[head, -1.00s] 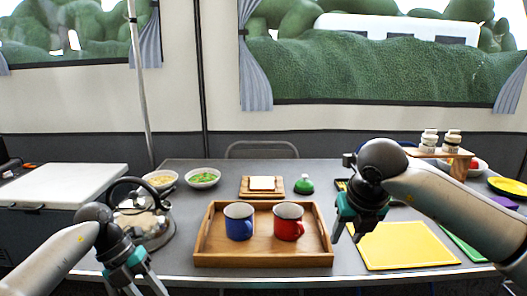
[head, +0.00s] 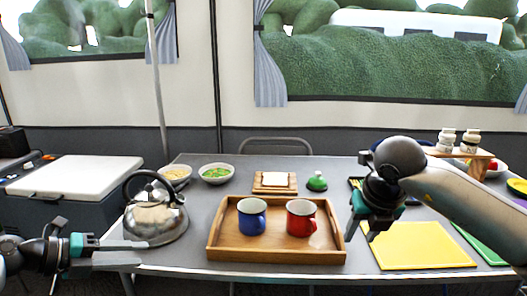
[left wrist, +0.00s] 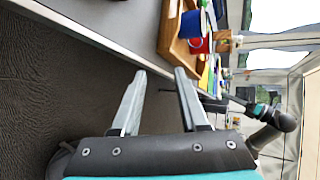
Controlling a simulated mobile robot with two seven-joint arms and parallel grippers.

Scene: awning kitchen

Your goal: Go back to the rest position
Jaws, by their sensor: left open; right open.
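My left gripper (head: 138,252) is open and empty at the lower left of the head view, in front of the table's front edge and below the kettle. In the left wrist view its two fingers (left wrist: 158,98) stand apart with nothing between them. My right gripper (head: 362,228) is open and empty, pointing down to the right of the wooden tray (head: 275,255), above the table near the yellow cutting board (head: 420,247). A blue mug (head: 251,220) and a red mug (head: 300,222) stand upright side by side in the tray.
A steel kettle (head: 155,215) stands on the table (head: 190,258) near my left gripper. Two bowls, a small wooden board (head: 274,188) and a green bell-shaped item (head: 317,181) sit farther back. A white-lidded box (head: 75,177) is at the left. The floor in front of the table looks clear.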

